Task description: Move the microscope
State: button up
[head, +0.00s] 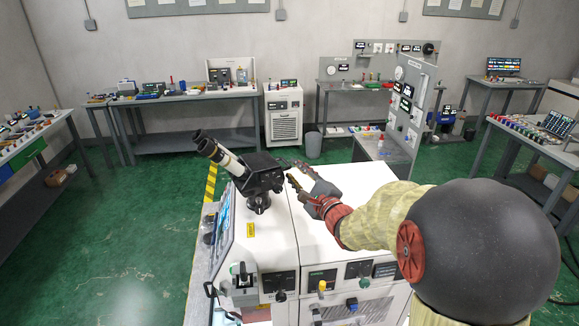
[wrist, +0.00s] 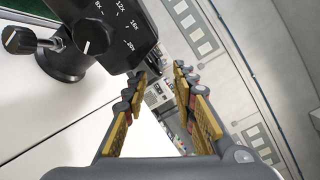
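The microscope (head: 256,172) is black with white eyepiece tubes. It stands upright on the white top of a machine (head: 335,225), near its left side. In the wrist view the microscope (wrist: 115,30) fills the upper left, with its zoom dial, side knob and round dark base showing. My gripper (head: 290,170) is just to the right of the microscope head in the head view. Its yellow-padded fingers (wrist: 162,85) are apart, with nothing between them. Whether a finger touches the microscope cannot be told.
The machine's top right of the microscope is mostly clear under my arm. A tilted screen (head: 224,212) is on the machine's left side. Knobs and panels line its front. Benches with equipment (head: 185,97) stand along the far wall, and a grey bin (head: 313,145) stands behind.

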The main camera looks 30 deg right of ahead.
jog(key=s, duration=0.6)
jog(key=shift+a, duration=0.1)
dwell(0.4)
